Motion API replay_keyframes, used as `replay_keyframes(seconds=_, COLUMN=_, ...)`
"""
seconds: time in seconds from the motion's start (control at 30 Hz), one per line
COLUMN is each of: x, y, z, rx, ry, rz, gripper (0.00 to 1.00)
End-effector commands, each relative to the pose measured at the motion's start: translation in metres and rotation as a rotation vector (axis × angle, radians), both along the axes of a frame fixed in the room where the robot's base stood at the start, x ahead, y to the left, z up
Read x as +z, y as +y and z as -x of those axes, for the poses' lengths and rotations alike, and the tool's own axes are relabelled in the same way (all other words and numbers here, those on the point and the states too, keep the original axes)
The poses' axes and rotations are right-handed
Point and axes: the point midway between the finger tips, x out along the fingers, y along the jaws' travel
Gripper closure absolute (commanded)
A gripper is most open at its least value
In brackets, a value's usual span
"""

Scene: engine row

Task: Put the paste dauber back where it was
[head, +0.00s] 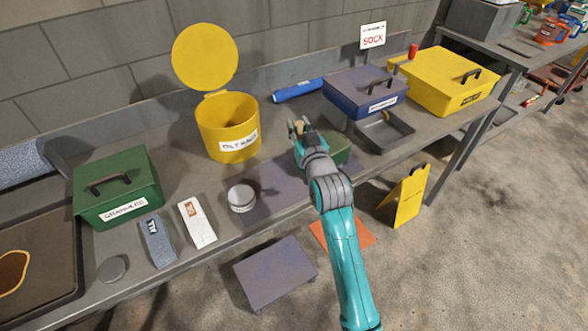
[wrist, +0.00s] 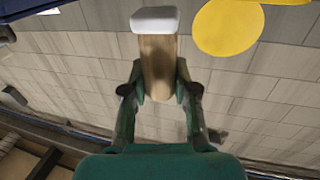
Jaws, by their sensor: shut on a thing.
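My gripper (head: 298,130) is raised over the bench's middle, in front of the wall. In the wrist view my gripper (wrist: 158,88) is shut on the paste dauber (wrist: 157,62), with one finger on each side of its wooden handle. The dauber's white block-like head sticks out past the fingertips. In the head view the dauber is small and mostly hidden by the fingers. A round pale tin (head: 241,197) stands on a grey-purple mat (head: 272,188), left of and nearer than my gripper. The tin's contents are not clear.
A yellow bin (head: 228,128) with its lid up stands behind the tin. A green box (head: 117,187) and two small packets are left. A blue box (head: 365,92), dark tray (head: 383,132) and yellow box (head: 450,78) are right. The mat has clear space beside the tin.

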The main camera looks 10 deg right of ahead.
Motion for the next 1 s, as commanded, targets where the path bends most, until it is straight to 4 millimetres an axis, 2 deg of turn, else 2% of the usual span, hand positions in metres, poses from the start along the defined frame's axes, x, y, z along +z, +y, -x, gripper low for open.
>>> replay_keyframes(seconds=0.03, x=-0.009, y=0.015, z=0.009, rx=0.022, ry=0.003, rz=0.000, gripper=1.00)
replay_keyframes(seconds=0.1, x=-0.018, y=0.031, z=0.019, rx=0.045, ry=0.003, rz=0.000, gripper=1.00)
replay_keyframes(seconds=0.3, x=-0.034, y=0.058, z=0.040, rx=0.088, ry=0.001, rz=0.000, gripper=1.00)
replay_keyframes(seconds=0.6, x=-0.083, y=0.061, z=0.043, rx=0.094, ry=0.002, rz=0.000, gripper=1.00)
replay_keyframes(seconds=0.87, x=-0.101, y=0.061, z=0.043, rx=0.094, ry=-0.001, rz=0.000, gripper=1.00)
replay_keyframes(seconds=1.0, x=-0.119, y=0.061, z=0.043, rx=0.094, ry=0.002, rz=0.000, gripper=1.00)
